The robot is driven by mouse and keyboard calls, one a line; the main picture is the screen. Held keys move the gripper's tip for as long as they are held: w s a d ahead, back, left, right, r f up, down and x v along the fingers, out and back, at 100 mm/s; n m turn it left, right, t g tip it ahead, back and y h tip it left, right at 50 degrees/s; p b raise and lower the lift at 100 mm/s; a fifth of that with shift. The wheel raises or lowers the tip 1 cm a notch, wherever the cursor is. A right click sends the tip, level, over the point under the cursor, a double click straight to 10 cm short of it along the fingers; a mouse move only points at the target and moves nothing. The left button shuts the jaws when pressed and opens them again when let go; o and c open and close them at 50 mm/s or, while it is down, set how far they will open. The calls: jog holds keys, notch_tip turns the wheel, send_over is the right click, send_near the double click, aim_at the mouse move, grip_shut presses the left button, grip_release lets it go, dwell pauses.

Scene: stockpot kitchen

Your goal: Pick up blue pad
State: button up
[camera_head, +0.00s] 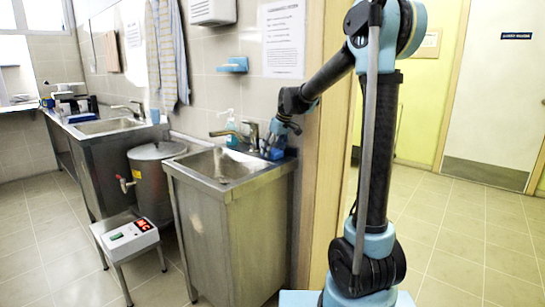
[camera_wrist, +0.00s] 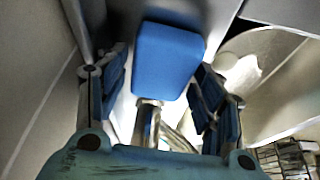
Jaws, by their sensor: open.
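The blue pad (camera_wrist: 168,62) is a rounded block in the upper middle of the wrist view. It shows between the two blue-lined fingers of my gripper (camera_wrist: 161,75), which is open. Gaps show between the pad and each finger, so it is not gripped. In the head view my gripper (camera_head: 276,144) points down at the back right corner of the near steel sink (camera_head: 232,190), beside its tap. Blue shows at the fingertips there, but I cannot tell pad from fingers.
The tap (camera_head: 249,132) and a soap bottle (camera_head: 231,128) stand just left of my gripper. A wooden door frame (camera_head: 323,170) is close on the right. A steel pot (camera_head: 155,180) and a stool with a scale (camera_head: 131,238) stand left of the sink.

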aim_at(273, 150)
jog(key=shift+f, duration=0.1)
dwell(0.3)
jog(key=c, duration=0.8)
notch_tip(273, 150, up, 10)
jog(key=shift+r, duration=0.25)
